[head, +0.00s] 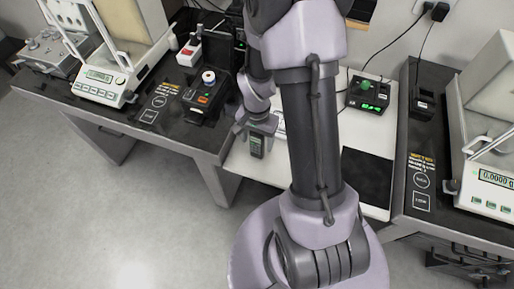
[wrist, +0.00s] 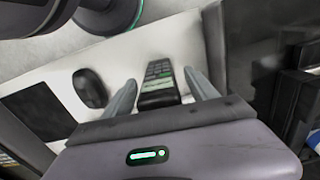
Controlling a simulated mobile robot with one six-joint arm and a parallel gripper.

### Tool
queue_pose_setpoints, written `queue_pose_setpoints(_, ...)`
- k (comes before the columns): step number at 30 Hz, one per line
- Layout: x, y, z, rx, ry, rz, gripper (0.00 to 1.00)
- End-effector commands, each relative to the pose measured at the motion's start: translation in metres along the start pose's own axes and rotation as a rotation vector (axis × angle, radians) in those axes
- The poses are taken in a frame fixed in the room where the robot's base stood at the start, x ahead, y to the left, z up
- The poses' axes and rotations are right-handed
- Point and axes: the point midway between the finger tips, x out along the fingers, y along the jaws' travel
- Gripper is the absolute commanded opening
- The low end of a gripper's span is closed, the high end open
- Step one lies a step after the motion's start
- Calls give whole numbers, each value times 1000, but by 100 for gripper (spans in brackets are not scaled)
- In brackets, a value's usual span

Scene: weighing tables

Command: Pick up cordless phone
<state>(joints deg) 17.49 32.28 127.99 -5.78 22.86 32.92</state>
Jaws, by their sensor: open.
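The cordless phone (head: 257,147) is a dark handset with a green-grey face, near the front left of the white table in the head view. In the wrist view the phone (wrist: 158,82) shows its keypad between my two fingers. My gripper (wrist: 160,77) is open, with one finger on each side of the phone and a gap visible on both sides. In the head view my gripper (head: 258,127) is at the phone, partly hidden by my arm. I cannot tell how deep the fingers reach beside it.
A black mouse (wrist: 89,88) and a black pad (wrist: 38,112) lie on the white table. The pad (head: 367,178) is at the right in the head view. A balance (head: 112,77) stands on the left table and another (head: 492,180) on the right table.

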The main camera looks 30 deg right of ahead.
Motion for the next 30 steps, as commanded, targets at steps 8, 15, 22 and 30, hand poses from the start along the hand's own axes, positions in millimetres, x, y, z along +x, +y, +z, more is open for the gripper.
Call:
queue_pose_setpoints(8, -3, 0, 0, 0, 1, 0, 34)
queue_pose_setpoints(15, -3, 0, 0, 0, 1, -1, 0)
queue_pose_setpoints(22, -5, -1, -1, 0, 1, -1, 0)
queue_pose_setpoints(30, -41, -7, -9, -5, 2, -2, 0)
